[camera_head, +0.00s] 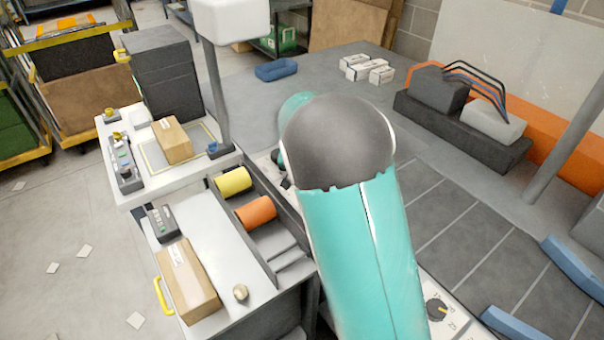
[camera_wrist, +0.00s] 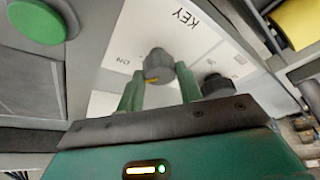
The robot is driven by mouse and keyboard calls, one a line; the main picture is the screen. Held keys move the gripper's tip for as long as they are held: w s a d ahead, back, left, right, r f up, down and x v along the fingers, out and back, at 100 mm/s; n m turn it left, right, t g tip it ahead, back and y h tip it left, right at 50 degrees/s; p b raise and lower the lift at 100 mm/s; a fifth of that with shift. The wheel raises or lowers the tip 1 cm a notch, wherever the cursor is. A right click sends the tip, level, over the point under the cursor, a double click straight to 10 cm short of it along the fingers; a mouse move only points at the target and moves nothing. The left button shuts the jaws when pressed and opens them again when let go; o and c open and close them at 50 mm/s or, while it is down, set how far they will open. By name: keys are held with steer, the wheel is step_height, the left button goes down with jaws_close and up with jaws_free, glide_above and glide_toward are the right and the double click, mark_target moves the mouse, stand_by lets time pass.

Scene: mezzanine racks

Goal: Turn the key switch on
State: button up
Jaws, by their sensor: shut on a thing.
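The key switch (camera_wrist: 158,65) is a dark grey round knob with a small yellow-orange mark on its lower edge. It sits on a pale panel printed KEY and ON, and the ON label is to its left in the wrist view. My gripper (camera_wrist: 159,80) has its two green fingers on either side of the knob, shut on it. The mark points down and slightly left in the picture, not straight at the ON label. In the head view my arm hides the key switch and my gripper.
A second dark knob (camera_wrist: 216,85) is close beside my right finger, and a large green button (camera_wrist: 37,20) is at upper left. In the head view a numbered dial (camera_head: 436,309) is right of my arm. Yellow (camera_head: 233,181) and orange rolls (camera_head: 256,212) lie to its left.

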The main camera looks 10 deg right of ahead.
steer(key=shift+m, duration=0.3)
steer(key=o, duration=1)
steer(key=shift+r, duration=0.1)
steer(key=v, duration=1.3)
steer(key=shift+r, duration=0.3)
steer(key=shift+s, duration=0.2)
